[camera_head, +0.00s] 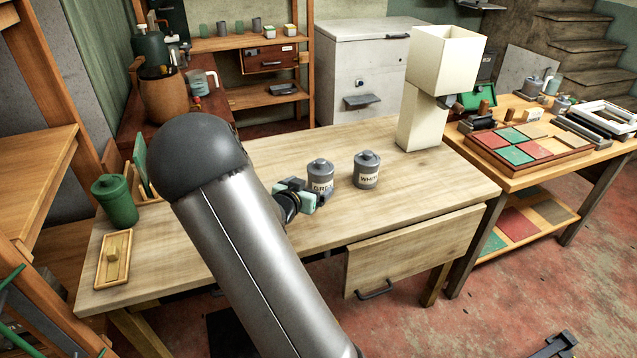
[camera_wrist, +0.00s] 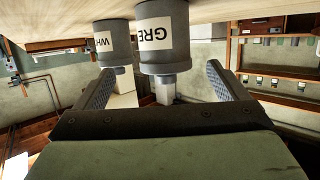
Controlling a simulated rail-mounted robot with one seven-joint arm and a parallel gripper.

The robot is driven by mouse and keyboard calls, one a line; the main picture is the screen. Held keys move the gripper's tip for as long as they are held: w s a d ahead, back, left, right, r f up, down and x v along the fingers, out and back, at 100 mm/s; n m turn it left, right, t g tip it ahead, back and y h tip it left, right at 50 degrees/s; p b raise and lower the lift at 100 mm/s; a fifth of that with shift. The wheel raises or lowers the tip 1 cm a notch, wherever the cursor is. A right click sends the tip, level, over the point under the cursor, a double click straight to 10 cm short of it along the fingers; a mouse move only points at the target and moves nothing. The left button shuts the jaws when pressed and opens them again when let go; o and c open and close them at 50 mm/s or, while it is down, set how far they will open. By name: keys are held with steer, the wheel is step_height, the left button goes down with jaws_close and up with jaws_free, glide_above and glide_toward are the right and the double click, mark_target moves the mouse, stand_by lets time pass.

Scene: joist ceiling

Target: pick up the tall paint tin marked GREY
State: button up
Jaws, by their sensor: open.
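The grey paint tin marked GREY (camera_head: 320,172) stands upright on the wooden table, its label partly hidden by my gripper in the head view. In the wrist view, which is upside down, the GREY tin (camera_wrist: 150,45) shows the letters GRE and sits ahead of the space between the fingers. My gripper (camera_head: 304,192) is open and empty, close in front of the tin, slightly left. A similar tin marked WHITE (camera_head: 367,172) stands just right of it; it also shows in the wrist view (camera_wrist: 112,40), behind one finger's line.
A cream box-shaped stand (camera_head: 420,125) is at the table's back right. A green lidded canister (camera_head: 115,203) and a small wooden tray (camera_head: 101,274) are at the left. My arm crosses the table's left half. The table is clear right of the WHITE tin.

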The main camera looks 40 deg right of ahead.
mark_target(317, 180)
steer(key=x, duration=0.4)
steer(key=shift+w+d, duration=0.1)
steer(key=shift+w, duration=0.05)
steer(key=x, duration=0.5)
steer(key=shift+w+r, duration=0.1)
steer(key=shift+w, duration=0.25)
steer(key=shift+r, duration=0.1)
steer(key=c, duration=1.3)
